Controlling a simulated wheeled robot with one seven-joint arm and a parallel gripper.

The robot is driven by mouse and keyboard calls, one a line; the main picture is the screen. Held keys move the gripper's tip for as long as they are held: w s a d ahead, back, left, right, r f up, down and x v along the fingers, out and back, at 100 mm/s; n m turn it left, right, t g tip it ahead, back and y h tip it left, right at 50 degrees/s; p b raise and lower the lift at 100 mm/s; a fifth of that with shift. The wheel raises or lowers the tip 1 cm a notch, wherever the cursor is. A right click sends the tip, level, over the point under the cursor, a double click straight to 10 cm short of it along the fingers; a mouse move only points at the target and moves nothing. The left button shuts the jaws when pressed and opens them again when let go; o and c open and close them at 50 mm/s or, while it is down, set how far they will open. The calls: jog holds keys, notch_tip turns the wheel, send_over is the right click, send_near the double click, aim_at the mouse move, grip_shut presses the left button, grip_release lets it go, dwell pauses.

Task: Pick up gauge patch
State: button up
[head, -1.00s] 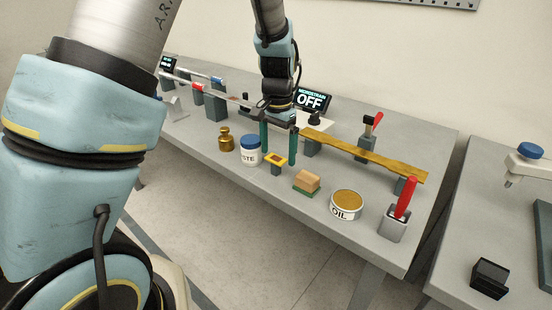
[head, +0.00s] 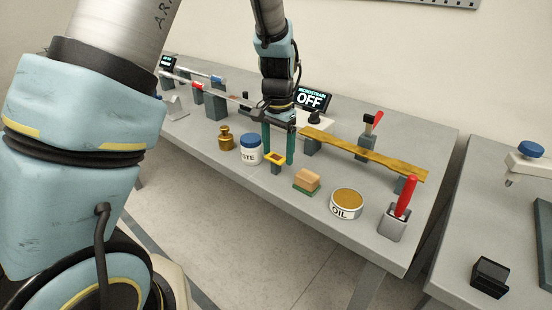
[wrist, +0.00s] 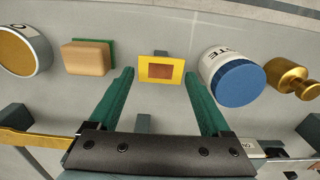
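The gauge patch (wrist: 161,70) is a small yellow square with a brown centre. In the head view the patch (head: 274,156) sits on a short grey post near the table's front edge. My gripper (wrist: 159,75) is open, with one green finger to each side of the patch and a visible gap on both sides. In the head view my gripper (head: 278,158) points down at the patch, and its fingers partly cover the patch's surroundings. Nothing is held between the fingers.
A white jar with a blue lid (head: 250,150) and a brass weight (head: 226,139) stand left of the patch. A tan and green block (head: 307,182) and an oil tin (head: 346,204) stand right. A long yellow bar (head: 365,154) lies behind on supports.

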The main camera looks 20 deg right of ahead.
jog(key=c, duration=1)
